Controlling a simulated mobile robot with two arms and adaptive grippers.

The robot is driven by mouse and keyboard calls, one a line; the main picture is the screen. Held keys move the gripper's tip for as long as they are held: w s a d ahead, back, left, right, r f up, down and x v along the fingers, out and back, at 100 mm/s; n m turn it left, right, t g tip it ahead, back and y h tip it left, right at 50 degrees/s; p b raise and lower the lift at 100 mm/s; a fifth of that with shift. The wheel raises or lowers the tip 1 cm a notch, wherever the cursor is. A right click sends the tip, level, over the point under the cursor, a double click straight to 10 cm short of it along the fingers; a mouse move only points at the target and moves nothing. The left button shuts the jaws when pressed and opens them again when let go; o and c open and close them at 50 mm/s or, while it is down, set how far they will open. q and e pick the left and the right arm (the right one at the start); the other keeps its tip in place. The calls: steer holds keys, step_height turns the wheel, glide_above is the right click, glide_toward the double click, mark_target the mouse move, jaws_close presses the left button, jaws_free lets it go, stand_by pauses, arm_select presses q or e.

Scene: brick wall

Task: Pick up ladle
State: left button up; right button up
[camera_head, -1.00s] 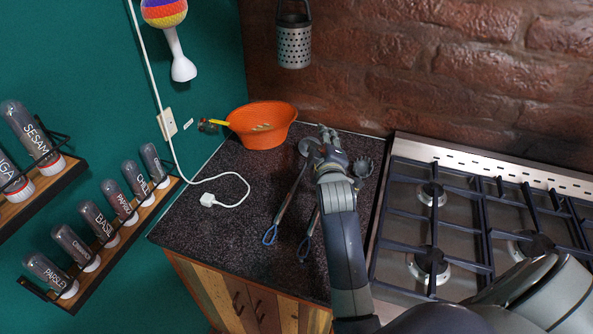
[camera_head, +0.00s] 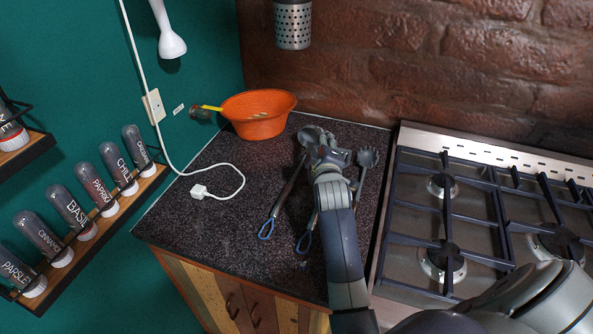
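The ladle (camera_head: 289,188) lies on the dark countertop, its round grey head at the back and its blue looped handle end towards the front. A second utensil, a slotted or toothed server (camera_head: 368,158), lies to its right, its shaft partly hidden by my arm. My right gripper (camera_head: 322,153) is over the counter between the two heads, just in front of the ladle's head. I cannot tell whether it touches the ladle or how far its fingers are apart. My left gripper is not in view.
An orange bowl (camera_head: 258,115) stands at the back left of the counter. A white cable with a plug (camera_head: 198,191) lies on the left. A gas hob (camera_head: 440,220) is on the right. Spice jars (camera_head: 75,212) line a wall shelf. A perforated metal holder (camera_head: 293,24) hangs at the back.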

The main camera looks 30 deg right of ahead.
mark_target(314, 133)
steer(key=shift+a+f+p+x, duration=0.15)
steer(key=shift+p+x, duration=0.15)
steer(key=shift+x, duration=1.8)
steer(key=shift+a+f+p+x, duration=0.1)
steer(key=shift+f+p+x, duration=0.15)
steer(key=shift+x, duration=1.85)
jaws_close()
